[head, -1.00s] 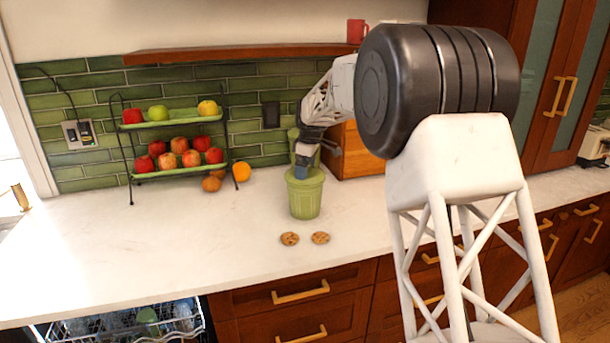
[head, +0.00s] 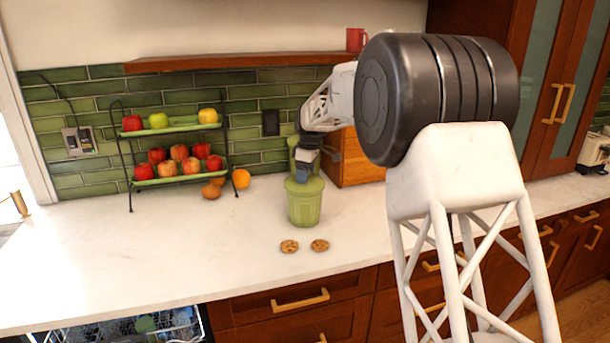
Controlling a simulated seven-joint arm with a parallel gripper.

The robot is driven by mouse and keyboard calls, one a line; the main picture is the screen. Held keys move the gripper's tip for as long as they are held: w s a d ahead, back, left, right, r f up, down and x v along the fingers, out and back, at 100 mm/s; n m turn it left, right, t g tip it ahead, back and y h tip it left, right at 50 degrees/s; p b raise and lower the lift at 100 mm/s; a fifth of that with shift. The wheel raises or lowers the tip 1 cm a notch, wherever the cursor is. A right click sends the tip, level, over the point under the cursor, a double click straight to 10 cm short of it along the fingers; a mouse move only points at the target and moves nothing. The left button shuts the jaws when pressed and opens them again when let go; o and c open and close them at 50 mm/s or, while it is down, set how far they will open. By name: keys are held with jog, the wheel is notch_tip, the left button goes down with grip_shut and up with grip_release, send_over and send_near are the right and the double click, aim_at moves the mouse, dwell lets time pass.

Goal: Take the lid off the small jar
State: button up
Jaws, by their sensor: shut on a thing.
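A small green jar (head: 305,208) with ribbed sides stands upright on the white counter. Its green lid (head: 314,187) is at the jar's mouth; I cannot tell whether there is a gap under it. My gripper (head: 303,177) points down from above and is shut on the lid at its top middle. The grip itself is small and partly hidden by the fingers. Another green jar (head: 292,143) stands behind, mostly hidden by my gripper and the front jar.
Two cookies (head: 305,246) lie in front of the jar. A wooden box (head: 360,165) stands behind right. A two-tier fruit rack (head: 128,190) is at left, with an orange (head: 241,178) and brown fruit beside it. An open dishwasher rack (head: 180,325) is below. The left counter is clear.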

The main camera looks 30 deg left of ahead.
jog(key=shift+r, duration=0.25)
jog(key=c, duration=0.5)
jog(key=shift+r, duration=0.4)
grip_shut()
jog(key=shift+r, duration=0.55)
jog(key=shift+s+d+r, duration=0.1)
jog(key=shift+s+r, duration=0.05)
jog(key=s+d+r, duration=0.1)
jog(key=s+d, duration=0.8)
jog(key=s, duration=0.3)
jog(key=shift+s+d+r, duration=0.15)
jog(key=shift+d+r, duration=0.2)
